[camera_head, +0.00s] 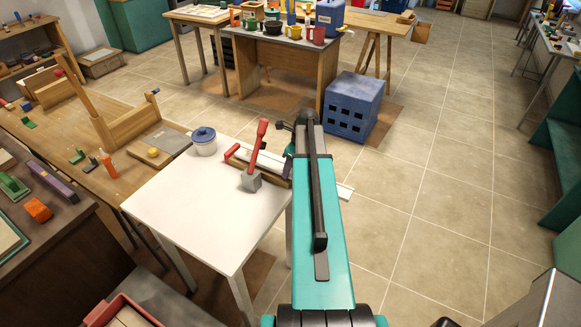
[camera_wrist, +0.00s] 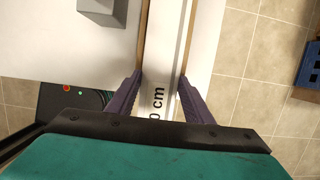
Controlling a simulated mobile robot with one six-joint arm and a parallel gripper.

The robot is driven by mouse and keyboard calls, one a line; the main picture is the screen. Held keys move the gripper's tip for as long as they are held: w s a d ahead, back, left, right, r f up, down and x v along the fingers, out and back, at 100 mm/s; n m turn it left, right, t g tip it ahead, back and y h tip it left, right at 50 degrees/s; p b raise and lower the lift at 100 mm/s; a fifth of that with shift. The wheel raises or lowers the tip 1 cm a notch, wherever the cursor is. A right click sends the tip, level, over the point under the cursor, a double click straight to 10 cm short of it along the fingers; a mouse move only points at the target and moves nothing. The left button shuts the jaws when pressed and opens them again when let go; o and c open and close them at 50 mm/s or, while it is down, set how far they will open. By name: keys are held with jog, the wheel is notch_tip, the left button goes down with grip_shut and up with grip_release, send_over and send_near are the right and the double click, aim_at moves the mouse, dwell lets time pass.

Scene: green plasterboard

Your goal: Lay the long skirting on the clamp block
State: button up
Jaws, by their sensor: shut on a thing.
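In the wrist view, my gripper (camera_wrist: 160,88) has its two purple fingers on either side of a long white skirting (camera_wrist: 160,70) with dark "0 cm" lettering, and is shut on it. The skirting runs away from me up the picture, with brown strips along its sides. In the head view, its white end (camera_head: 345,191) shows right of my arm, past the white table's edge. A brown wooden piece with a red end (camera_head: 231,152), perhaps the clamp block, lies on the table left of my arm. My arm hides much of this area, so I cannot tell whether the skirting touches it.
A blue crate (camera_head: 352,105) stands on the floor behind. The tiled floor on the right is clear.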

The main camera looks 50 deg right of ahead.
jog(key=shift+f, duration=0.5)
jog(key=o, duration=1.4)
jog(key=shift+r, duration=0.15)
jog(key=shift+b+v, duration=2.2)
jog(key=shift+v, duration=4.55)
